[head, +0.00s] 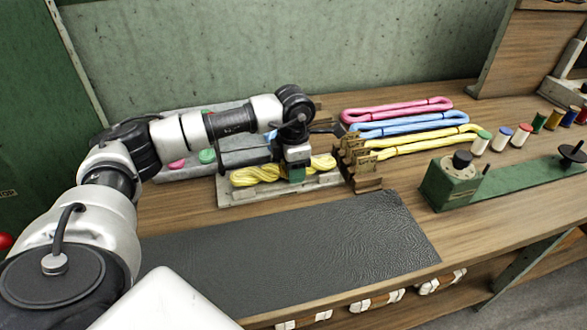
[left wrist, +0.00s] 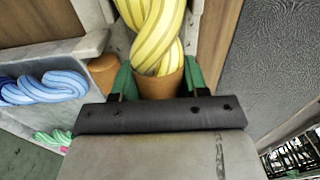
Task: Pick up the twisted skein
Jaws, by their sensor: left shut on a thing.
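The yellow twisted skein (head: 255,173) lies along a pale grey tray (head: 240,196) on the bench. My left gripper (head: 297,173) reaches down onto its right part from above. In the left wrist view the skein (left wrist: 155,30) runs between the green fingers (left wrist: 158,84), with a brown band or cylinder (left wrist: 159,86) at its near end. The fingers are shut on the skein. The skein appears still low at the tray; whether it touches the tray is unclear. My right gripper is not in view.
Other twisted skeins, pink (head: 177,163), green (head: 207,156) and blue (left wrist: 45,87), lie in compartments behind. Pink (head: 395,108), blue (head: 410,123) and yellow loops (head: 430,139) hang from wooden pegs (head: 358,160) to the right. A dark mat (head: 300,245) in front is clear.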

